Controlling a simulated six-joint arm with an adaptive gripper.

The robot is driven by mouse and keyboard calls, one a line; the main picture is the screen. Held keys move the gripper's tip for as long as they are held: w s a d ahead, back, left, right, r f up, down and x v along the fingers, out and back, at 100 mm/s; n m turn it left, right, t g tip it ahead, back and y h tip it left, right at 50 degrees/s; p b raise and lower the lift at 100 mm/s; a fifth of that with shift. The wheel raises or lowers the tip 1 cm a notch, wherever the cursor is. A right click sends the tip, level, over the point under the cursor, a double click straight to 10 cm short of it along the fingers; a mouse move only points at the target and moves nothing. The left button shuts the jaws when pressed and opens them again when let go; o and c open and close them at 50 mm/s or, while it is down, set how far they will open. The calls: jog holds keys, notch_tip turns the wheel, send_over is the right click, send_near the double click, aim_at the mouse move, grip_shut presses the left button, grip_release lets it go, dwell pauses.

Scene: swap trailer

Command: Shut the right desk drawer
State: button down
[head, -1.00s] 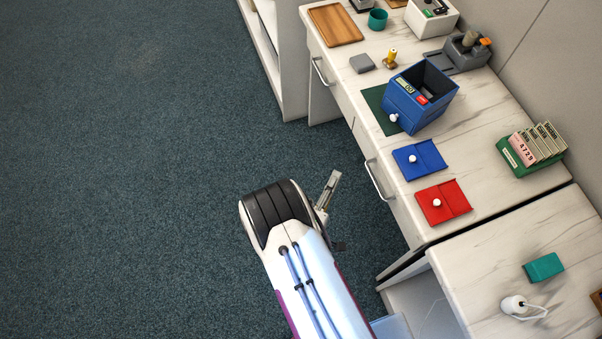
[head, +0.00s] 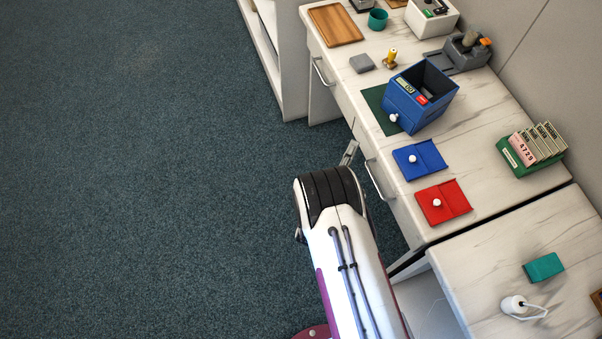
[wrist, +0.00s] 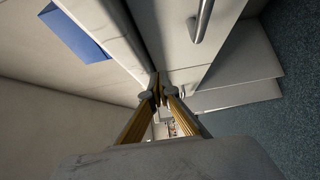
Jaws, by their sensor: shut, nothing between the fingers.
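The white desk (head: 470,130) has two drawer fronts along its floor side. The right drawer (head: 394,202) has a silver bar handle (head: 377,181). Its front looks about flush with the desk in the head view; a small gap cannot be ruled out. In the wrist view the handle (wrist: 203,18) is at upper right on the pale drawer front (wrist: 175,35). My gripper (wrist: 162,92) is shut and empty, its fingertips close to the front below the desktop edge; contact cannot be told. In the head view my gripper (head: 349,153) is partly hidden by my arm, just left of the handle.
The left drawer handle (head: 319,72) is farther up the desk. A blue lid (head: 418,160), red lid (head: 442,202) and blue box (head: 420,96) stand near the desk's front edge. Open carpet (head: 150,180) lies to the left.

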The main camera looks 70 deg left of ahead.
jog(key=s+a+v, duration=0.2)
jog(key=v, duration=1.1)
jog(key=s+f+m+g+h, duration=0.2)
jog(key=s+f+g, duration=0.1)
jog(key=f, duration=0.4)
jog(key=s+f+m+g+h, duration=0.1)
jog(key=s+f+m+g, duration=0.1)
jog(key=f, duration=0.5)
jog(key=shift+s+a+f+g+h, duration=0.3)
jog(key=shift+s+g+h, duration=0.1)
jog(key=shift+s+g, duration=0.3)
dwell(0.8)
